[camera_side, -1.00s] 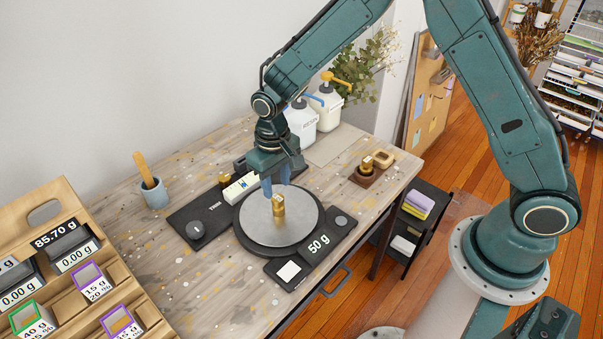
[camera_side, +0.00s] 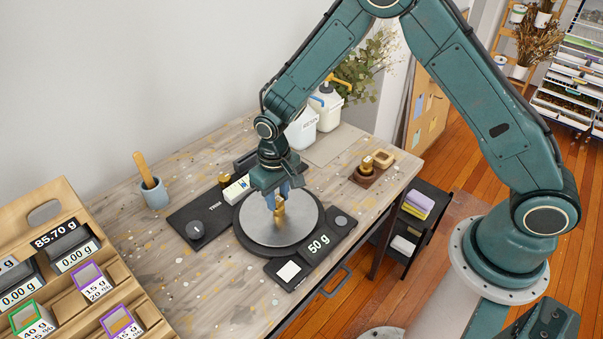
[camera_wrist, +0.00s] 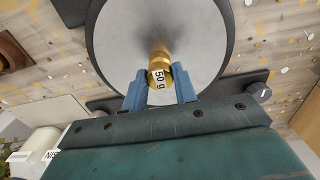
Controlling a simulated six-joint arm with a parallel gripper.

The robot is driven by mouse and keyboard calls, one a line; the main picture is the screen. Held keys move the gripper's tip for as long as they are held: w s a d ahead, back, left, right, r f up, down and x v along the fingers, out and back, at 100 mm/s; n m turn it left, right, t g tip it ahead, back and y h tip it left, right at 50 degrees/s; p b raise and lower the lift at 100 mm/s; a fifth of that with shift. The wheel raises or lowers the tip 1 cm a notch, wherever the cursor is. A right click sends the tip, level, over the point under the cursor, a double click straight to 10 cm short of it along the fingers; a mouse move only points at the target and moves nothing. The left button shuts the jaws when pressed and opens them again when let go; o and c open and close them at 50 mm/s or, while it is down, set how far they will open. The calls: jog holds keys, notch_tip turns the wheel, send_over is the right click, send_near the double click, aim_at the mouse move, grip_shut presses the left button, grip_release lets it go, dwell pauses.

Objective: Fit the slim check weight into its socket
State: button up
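A brass weight (camera_side: 280,213) stands on the round grey pan (camera_side: 258,232) of the black scale. In the wrist view, the weight (camera_wrist: 160,65) has a "50 g" label facing me. My gripper (camera_side: 279,199) is low over the pan; its two blue fingers (camera_wrist: 160,80) are on either side of the weight. They look open, with narrow gaps, though contact lower down is hard to tell. A dark wooden block (camera_side: 366,181) at the back right holds other brass weights (camera_side: 367,163). I cannot make out an empty socket in it.
The scale's front panel (camera_side: 316,250) reads "50 g". White pump bottles (camera_side: 327,110) stand behind my gripper. A cup with a stick (camera_side: 153,191) and a rack (camera_side: 95,290) are at left. The front-left tabletop is clear.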

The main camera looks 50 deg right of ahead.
aim_at(278, 198)
jog(key=c, duration=0.4)
jog(key=shift+r, duration=0.15)
jog(key=shift+r, duration=2.35)
